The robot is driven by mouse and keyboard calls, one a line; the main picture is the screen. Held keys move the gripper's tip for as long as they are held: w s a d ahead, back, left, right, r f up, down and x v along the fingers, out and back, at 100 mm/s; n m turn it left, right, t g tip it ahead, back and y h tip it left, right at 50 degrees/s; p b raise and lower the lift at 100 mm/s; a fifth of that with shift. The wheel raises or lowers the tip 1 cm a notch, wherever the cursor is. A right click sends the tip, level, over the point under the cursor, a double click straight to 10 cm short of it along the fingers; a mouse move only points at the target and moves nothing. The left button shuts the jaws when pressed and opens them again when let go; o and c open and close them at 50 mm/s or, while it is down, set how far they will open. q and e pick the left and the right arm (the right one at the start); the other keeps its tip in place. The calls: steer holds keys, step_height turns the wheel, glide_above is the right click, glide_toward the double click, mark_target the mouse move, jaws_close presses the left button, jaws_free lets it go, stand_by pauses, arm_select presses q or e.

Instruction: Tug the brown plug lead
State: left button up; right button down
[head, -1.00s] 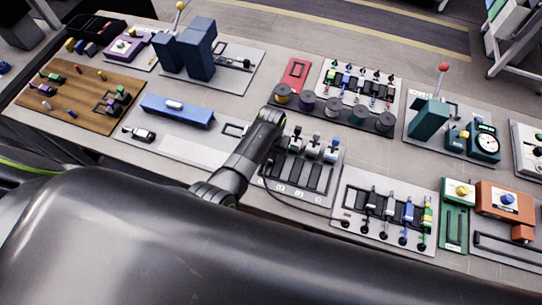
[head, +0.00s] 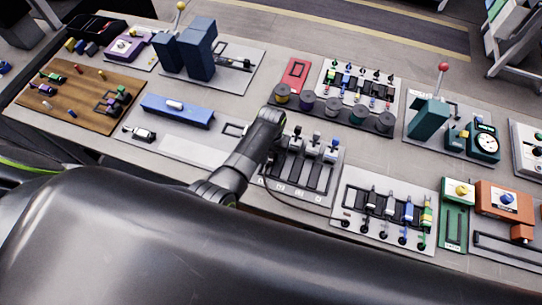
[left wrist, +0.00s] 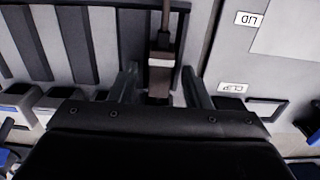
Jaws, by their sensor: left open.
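The brown plug (left wrist: 161,76) shows in the left wrist view, with its dark brown lead (left wrist: 166,20) running up out of the picture. My left gripper (left wrist: 159,72) is open, with one finger on each side of the plug. Gaps seem to show between the fingers and the plug. In the head view my left forearm hides the gripper and the plug. A thin lead (head: 300,211) curves there from beside the arm along the slotted board (head: 327,186). My right gripper is in neither view.
Three grey-and-white plugs stand at the slotted board's top, including a blue-marked one (head: 331,154). A board with several coloured levers (head: 385,238) lies to its right. A blue block (head: 178,111) lies left of my arm. Round dark posts (head: 333,108) stand behind.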

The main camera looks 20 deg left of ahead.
mark_target(271, 154)
arm_select(q)
step_height(271, 154, up, 3)
steer(key=shift+f+p, duration=0.1)
steer(key=shift+p, duration=1)
steer(key=shift+r+b, duration=0.2)
steer(key=shift+b, duration=0.1)
steer(key=shift+r, duration=1.9)
